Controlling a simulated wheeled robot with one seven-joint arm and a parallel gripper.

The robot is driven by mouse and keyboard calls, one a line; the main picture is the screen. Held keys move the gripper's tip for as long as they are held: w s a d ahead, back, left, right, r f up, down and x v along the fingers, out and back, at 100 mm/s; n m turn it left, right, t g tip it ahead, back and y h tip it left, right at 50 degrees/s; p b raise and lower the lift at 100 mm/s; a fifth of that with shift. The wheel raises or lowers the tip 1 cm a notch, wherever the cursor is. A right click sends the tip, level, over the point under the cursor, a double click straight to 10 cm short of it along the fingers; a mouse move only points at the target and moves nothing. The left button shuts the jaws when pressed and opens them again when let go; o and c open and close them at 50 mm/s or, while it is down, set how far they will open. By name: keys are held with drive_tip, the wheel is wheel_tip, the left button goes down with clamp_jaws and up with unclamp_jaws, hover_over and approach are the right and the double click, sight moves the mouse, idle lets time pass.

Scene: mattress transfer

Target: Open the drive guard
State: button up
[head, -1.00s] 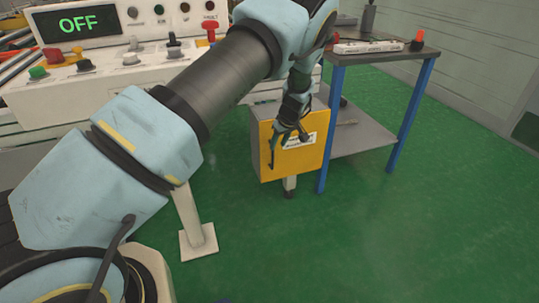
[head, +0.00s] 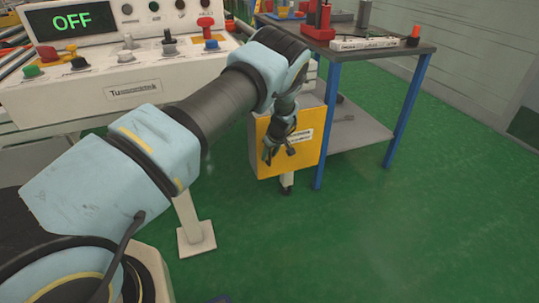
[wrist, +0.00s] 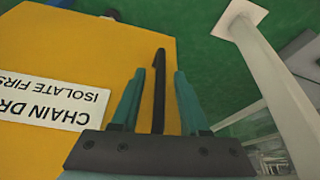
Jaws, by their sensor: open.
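The drive guard (head: 308,152) is a yellow, closed-looking panel on a box below the machine, with a white label. In the wrist view the guard (wrist: 60,55) fills the left side, and its label (wrist: 50,105) reads "CHAIN DR... ISOLATE FIRST". A black bar handle (wrist: 159,65) stands at the guard's edge. My gripper (head: 279,156) is in front of the guard's face, pointing down at it. In the wrist view my gripper (wrist: 159,75) is open, with one teal finger on each side of the handle, apart from it. I cannot tell the depth between them.
The white control console (head: 110,92) with a display (head: 70,22) reading "OFF" stands at upper left. A blue-legged workbench (head: 375,50) with tools stands just right of the guard. The green floor (head: 400,230) in front is clear.

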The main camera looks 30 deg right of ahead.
clamp_jaws()
idle(1.3)
